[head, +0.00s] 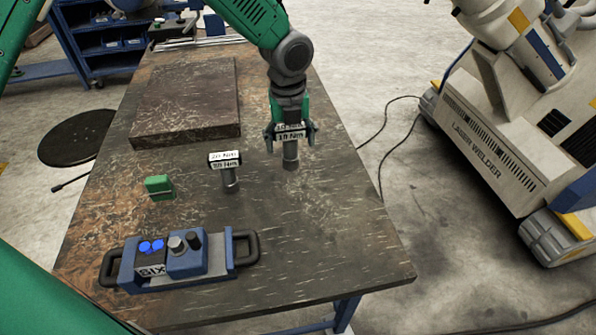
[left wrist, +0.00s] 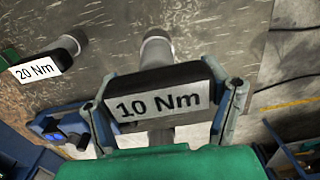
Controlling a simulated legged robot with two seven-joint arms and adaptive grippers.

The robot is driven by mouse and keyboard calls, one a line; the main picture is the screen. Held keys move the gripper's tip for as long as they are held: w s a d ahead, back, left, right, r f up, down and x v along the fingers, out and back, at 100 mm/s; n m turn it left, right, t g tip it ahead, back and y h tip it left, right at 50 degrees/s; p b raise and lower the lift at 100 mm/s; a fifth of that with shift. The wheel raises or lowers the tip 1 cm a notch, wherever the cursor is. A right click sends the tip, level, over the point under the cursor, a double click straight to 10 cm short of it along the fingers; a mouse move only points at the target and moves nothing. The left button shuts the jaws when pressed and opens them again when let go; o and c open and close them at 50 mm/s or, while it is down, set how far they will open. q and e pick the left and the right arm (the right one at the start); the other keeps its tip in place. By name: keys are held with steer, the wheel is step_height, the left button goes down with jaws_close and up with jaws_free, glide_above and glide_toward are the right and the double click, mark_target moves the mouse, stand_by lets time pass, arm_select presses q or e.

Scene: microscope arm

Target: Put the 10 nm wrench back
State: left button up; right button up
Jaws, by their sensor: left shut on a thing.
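The 10 Nm wrench (head: 290,133) is a dark block with a white label and a grey cylinder below it. My left gripper (head: 290,129) comes down from the top of the head view and is shut on the block, one finger at each end. In the left wrist view the block (left wrist: 160,98) sits between the fingers of the left gripper (left wrist: 165,105), label facing the camera. I cannot tell whether the cylinder touches the table. A similar 20 Nm wrench (head: 225,160) stands upright to its left, and also shows in the wrist view (left wrist: 38,69). My right gripper is not in view.
The worn table (head: 330,220) is clear around the wrenches. A dark slab (head: 190,95) lies at the back left, a green block (head: 159,186) at left. A blue control box (head: 180,262) lies in front. A laser welder (head: 490,150) stands off the table's right side.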

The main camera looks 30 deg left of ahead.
mark_target(289, 130)
arm_select(q)
step_height(289, 130, down, 3)
steer(key=shift+a+r, duration=0.1)
steer(key=f, duration=0.4)
steer(key=shift+d+f, duration=0.2)
steer(key=shift+a+f, duration=0.1)
steer(key=shift+f, duration=0.05)
steer(key=o, duration=1.6)
steer(key=shift+o, duration=0.2)
steer(key=r, duration=1.2)
steer(key=shift+s+r, duration=0.1)
steer(key=shift+s, duration=0.1)
